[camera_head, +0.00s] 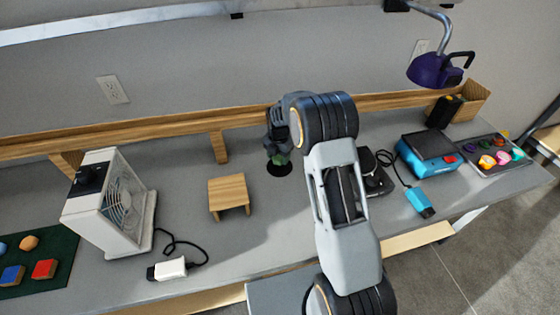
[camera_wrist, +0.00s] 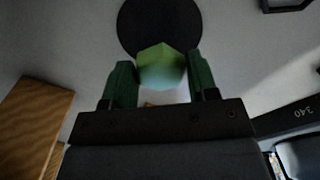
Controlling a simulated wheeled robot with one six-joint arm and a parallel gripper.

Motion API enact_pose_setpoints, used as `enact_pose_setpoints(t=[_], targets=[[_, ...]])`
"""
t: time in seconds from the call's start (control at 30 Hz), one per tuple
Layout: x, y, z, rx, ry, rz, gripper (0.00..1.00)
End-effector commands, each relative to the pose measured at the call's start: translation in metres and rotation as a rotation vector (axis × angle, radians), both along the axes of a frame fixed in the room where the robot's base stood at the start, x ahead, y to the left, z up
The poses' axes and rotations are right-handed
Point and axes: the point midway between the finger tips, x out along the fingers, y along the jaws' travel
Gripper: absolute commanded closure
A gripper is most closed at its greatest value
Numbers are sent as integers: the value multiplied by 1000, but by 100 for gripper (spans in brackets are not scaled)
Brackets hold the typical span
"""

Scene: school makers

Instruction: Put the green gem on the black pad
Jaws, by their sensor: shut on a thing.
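The green gem (camera_wrist: 162,66) is held between the two fingers of my gripper (camera_wrist: 160,80) in the wrist view. In the head view my gripper (camera_head: 279,158) points down near the back of the bench, with a bit of green at its tip. The black pad (camera_head: 279,169) is a round dark disc on the bench, right by the fingertips. In the wrist view the black pad (camera_wrist: 160,22) lies just beyond the gem, partly covered by it. I cannot tell whether the gem touches the pad.
A small wooden stand (camera_head: 229,193) is left of the pad. A white fan box (camera_head: 112,205) stands further left. A black device (camera_head: 374,178) and a blue box (camera_head: 424,158) are to the right. A wooden rail (camera_head: 180,127) runs behind. Grey bench between stand and pad is clear.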

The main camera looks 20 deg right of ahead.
Motion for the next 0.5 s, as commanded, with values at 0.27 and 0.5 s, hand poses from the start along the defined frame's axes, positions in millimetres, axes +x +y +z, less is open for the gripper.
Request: enact_pose_setpoints(t=[0.27,0.5], targets=[[3,-5,-20,0,3,0,69],[4,-4,-37,0,-1,0,69]])
